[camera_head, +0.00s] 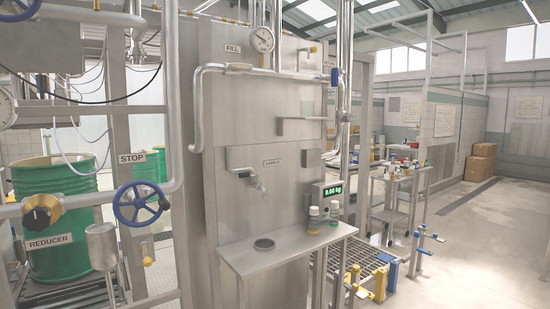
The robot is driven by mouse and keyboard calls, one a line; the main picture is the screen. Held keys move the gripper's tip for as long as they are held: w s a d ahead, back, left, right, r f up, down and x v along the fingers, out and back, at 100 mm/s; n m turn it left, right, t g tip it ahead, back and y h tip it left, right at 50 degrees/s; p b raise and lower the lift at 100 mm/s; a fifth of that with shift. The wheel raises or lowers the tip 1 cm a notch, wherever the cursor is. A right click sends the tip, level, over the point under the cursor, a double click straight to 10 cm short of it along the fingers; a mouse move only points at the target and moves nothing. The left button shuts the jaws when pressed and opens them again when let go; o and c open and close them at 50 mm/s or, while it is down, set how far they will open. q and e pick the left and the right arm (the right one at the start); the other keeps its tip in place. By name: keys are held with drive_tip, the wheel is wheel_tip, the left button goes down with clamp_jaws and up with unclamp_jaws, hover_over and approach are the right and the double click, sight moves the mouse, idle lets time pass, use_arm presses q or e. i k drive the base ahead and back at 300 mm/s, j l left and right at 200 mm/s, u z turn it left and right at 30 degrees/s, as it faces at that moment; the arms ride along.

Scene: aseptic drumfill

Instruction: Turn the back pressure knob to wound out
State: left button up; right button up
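A round knob (42,210) with a black grip and a brass-yellow body sits on a pipe at the left. A plate reading REDUCER (50,241) is just below it. No label reading "back pressure" is legible, so I cannot tell for sure that this is the back pressure knob. How far it is wound in or out cannot be told. Neither of my grippers shows in this view, and nothing is seen touching the knob.
A blue handwheel (141,203) stands right of the knob, below a STOP plate (132,158). Green drums (62,255) stand behind the pipes. A steel shelf (285,247) with two small bottles juts out at centre. Open floor (480,250) lies at the right.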

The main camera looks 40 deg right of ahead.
sight(348, 118)
drive_tip(key=z, duration=1.65)
drive_tip(key=i+z, duration=0.4)
drive_tip(key=i, duration=1.3)
